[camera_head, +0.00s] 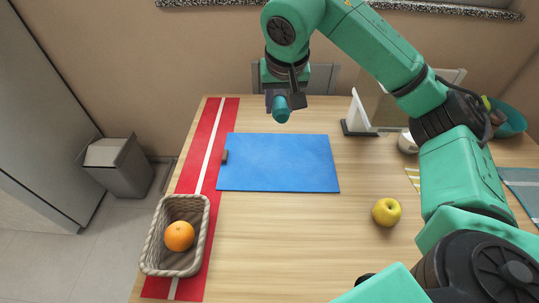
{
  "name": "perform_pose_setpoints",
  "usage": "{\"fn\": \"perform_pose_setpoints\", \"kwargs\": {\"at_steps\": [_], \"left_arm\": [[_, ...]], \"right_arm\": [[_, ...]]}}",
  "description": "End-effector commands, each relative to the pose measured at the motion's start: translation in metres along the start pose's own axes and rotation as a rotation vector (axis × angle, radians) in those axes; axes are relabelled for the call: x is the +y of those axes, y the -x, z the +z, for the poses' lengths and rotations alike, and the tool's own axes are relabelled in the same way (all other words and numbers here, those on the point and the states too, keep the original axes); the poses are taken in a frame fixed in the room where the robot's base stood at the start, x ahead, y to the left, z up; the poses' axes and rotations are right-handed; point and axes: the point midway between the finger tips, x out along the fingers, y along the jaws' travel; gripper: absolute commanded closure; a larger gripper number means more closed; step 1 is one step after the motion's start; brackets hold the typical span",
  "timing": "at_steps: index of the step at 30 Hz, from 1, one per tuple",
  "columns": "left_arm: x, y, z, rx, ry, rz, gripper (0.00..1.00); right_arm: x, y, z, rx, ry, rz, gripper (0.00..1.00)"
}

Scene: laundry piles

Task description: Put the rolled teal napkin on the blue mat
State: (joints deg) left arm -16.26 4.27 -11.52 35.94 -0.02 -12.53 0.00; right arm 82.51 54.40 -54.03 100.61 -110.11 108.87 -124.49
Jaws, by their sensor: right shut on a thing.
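The rolled teal napkin (282,110) is in my right gripper (281,96), seen from above at the far side of the table. The gripper is shut on it and holds it above the table, just beyond the far edge of the blue mat (277,163) in the picture. Part of the roll is hidden by the gripper. The blue mat lies flat on the wooden table, with a small dark object (225,157) at its left edge. My left gripper is not in view.
A wicker basket (158,236) with an orange (179,236) stands on the red runner (213,143) at the left. A yellow apple (386,212), a white cup (407,142) and a teal bowl (512,117) are at the right. Bare wood lies in front of the mat.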

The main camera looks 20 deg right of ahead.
Motion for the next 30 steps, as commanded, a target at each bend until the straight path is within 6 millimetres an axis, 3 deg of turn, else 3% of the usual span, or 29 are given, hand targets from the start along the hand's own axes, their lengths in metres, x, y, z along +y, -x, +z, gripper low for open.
{"fn": "perform_pose_setpoints", "kwargs": {"at_steps": [1, 3, 7, 11, 21, 30], "left_arm": [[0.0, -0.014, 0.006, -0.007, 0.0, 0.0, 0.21], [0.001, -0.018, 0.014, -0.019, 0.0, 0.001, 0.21], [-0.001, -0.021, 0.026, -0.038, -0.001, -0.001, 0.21], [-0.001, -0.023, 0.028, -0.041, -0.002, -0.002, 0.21], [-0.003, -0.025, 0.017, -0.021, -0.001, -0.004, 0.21], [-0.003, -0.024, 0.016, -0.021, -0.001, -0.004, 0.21]], "right_arm": [[0.011, -0.022, -0.004, -0.011, -0.029, 0.009, 1.0], [0.029, -0.037, -0.012, -0.009, -0.065, 0.026, 1.0], [0.048, -0.051, -0.018, -0.001, -0.101, 0.042, 1.0], [0.05, -0.075, -0.009, -0.001, -0.103, 0.046, 1.0], [0.049, -0.175, 0.033, -0.002, -0.104, 0.042, 1.0], [0.049, -0.226, 0.053, 0.001, -0.106, 0.041, 1.0]]}}
